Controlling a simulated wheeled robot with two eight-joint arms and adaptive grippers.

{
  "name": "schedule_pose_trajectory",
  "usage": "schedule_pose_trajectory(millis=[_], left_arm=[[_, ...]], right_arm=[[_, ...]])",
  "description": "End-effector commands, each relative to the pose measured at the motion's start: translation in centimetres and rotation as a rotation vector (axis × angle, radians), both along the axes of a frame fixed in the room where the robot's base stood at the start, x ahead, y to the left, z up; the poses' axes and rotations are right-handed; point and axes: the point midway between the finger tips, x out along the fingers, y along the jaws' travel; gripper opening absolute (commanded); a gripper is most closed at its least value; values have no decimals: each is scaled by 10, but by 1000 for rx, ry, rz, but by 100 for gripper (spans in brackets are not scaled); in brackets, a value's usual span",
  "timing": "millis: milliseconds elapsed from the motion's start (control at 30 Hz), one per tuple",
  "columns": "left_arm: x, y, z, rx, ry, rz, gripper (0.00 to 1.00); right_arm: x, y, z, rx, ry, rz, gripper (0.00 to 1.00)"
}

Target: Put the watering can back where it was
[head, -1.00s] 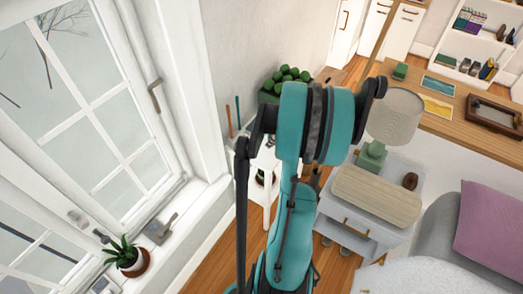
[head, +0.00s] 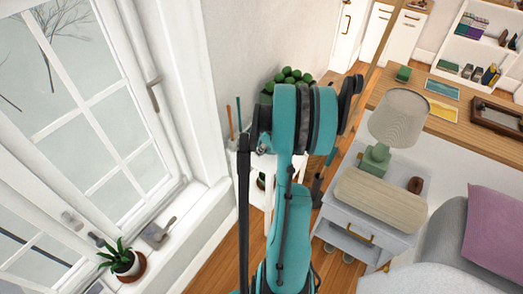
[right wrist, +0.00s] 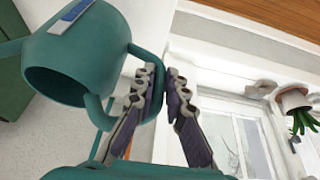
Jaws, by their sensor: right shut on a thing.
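The teal watering can (right wrist: 88,45) fills the upper left of the right wrist view. It is tilted, with its dark open mouth facing the camera and a blue patch on its side. My right gripper (right wrist: 161,78) is shut on the can's looped handle, with a finger on either side. The can is held up in front of a white wall and window. In the head view my teal arm stands in the middle and covers most of what is behind it; I cannot make out the can clearly there. My left gripper is not in view.
A potted plant (head: 122,262) and a small grey tool (head: 157,232) sit on the windowsill at left. A white stand (head: 255,190) holds green rounded things (head: 290,76) behind my arm. A nightstand (head: 352,218) with a green-based lamp (head: 397,117) is at right, beside a bed.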

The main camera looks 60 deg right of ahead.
Motion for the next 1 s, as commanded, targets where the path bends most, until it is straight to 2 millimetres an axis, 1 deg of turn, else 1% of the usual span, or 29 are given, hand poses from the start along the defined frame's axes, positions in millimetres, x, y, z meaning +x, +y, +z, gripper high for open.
schedule_pose_trajectory(millis=[400, 533, 567, 600, 633, 900, 1000], left_arm=[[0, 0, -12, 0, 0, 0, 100], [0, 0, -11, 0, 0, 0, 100], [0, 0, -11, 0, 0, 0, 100], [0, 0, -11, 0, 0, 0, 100], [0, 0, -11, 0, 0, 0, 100], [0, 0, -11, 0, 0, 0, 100], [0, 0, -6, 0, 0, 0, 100]], right_arm=[[0, 0, -12, -1, -1, 1, 0], [0, 0, -12, -1, -1, 1, 0], [0, 0, -12, 0, 0, 0, 20], [0, 0, -12, 0, 0, 0, 30], [0, 0, -12, 0, 0, 0, 33], [0, 0, -11, 0, 0, 0, 33], [0, 0, -7, 0, 0, 0, 33]])
